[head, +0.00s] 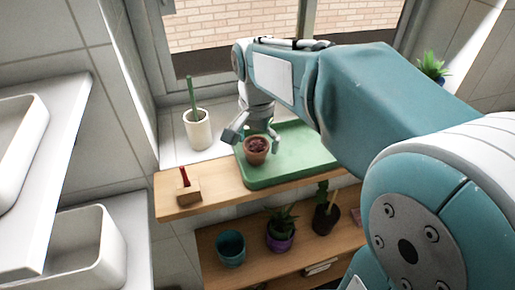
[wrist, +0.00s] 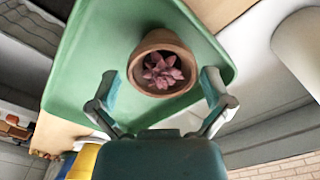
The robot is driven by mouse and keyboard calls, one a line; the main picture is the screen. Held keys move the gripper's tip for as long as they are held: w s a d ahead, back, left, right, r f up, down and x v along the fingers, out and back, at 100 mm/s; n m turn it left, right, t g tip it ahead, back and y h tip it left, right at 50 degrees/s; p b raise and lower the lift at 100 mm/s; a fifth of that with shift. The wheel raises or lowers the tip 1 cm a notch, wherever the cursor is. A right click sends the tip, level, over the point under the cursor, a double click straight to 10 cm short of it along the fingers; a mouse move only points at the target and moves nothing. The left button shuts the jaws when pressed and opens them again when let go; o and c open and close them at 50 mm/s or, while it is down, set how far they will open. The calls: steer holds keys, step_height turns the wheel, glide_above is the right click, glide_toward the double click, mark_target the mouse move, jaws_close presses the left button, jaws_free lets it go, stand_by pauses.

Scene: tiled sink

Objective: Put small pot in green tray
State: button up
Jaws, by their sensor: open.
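The small pot (head: 256,151) is terracotta with a reddish-pink plant in it. It appears upright on the left part of the green tray (head: 300,160), which lies on the wooden shelf top. In the wrist view the pot (wrist: 162,62) stands over the tray (wrist: 70,75), near one end of it. My gripper (head: 252,136) is just behind and above the pot. In the wrist view my gripper (wrist: 163,82) is open, with one finger on each side of the pot's lower part. Both fingers look apart from it. The pot's base is hidden.
A white pot (head: 198,130) with a green stalk stands on the sill at the left. A wooden block with a red piece (head: 188,192) sits left of the tray. Several pots, including a teal one (head: 231,248), stand on the lower shelf. A window is behind.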

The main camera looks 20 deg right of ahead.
mark_target(258, 144)
step_height(258, 144, up, 9)
steer(key=shift+r, duration=0.2)
steer(key=s+d+f+n+t, duration=0.1)
steer(key=s+f+n+t, duration=0.4)
steer(key=s+f+n, duration=0.4)
steer(key=s, duration=0.5)
steer(key=shift+f+t, duration=0.15)
steer(key=shift+t, duration=0.25)
